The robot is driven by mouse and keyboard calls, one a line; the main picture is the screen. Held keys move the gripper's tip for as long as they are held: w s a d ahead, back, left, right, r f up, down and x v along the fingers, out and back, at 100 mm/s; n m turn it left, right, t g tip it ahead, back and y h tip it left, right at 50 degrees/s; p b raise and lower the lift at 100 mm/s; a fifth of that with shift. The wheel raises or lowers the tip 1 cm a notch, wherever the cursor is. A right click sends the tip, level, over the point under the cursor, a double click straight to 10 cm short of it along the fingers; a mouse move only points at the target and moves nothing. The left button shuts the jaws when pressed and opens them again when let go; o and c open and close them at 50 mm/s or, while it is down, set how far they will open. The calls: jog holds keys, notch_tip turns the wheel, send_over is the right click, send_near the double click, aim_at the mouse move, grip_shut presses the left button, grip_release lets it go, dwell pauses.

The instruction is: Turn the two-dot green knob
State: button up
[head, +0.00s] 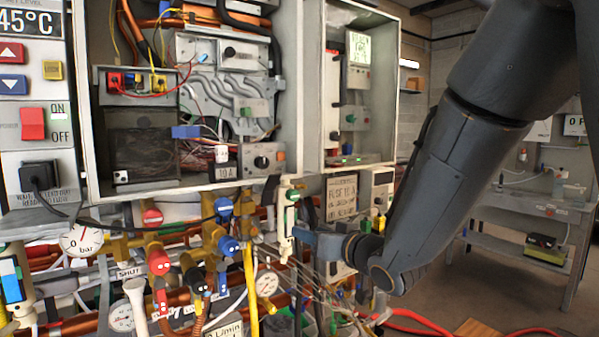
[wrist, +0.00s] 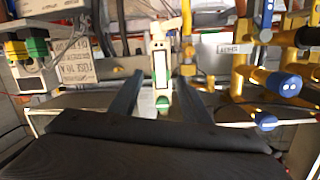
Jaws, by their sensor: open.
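A white upright fitting with a green part (head: 292,195) hangs below the grey cabinet in the head view. Dots on the green knob are too small to make out. My gripper (head: 297,236) points left, close to the fitting's lower part in the head view. In the wrist view my gripper (wrist: 160,82) is open, one finger on each side of the fitting. I cannot tell whether either finger touches it.
Blue knobs (head: 228,245) and red knobs (head: 158,262) sit on brass pipes to the left; a blue knob with white dots (wrist: 286,85) is right in the wrist view. A yellow pipe (head: 251,285) runs downward. A fuse sign (head: 342,196) stands behind. Floor at right is clearer.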

jog(key=t+y+p, duration=0.1)
jog(key=y+p, duration=0.1)
jog(key=p, duration=0.2)
send_near(295, 196)
jog(key=p+x, duration=0.2)
jog(key=x, duration=0.6)
jog(key=c, duration=1)
jog(key=shift+c, duration=0.2)
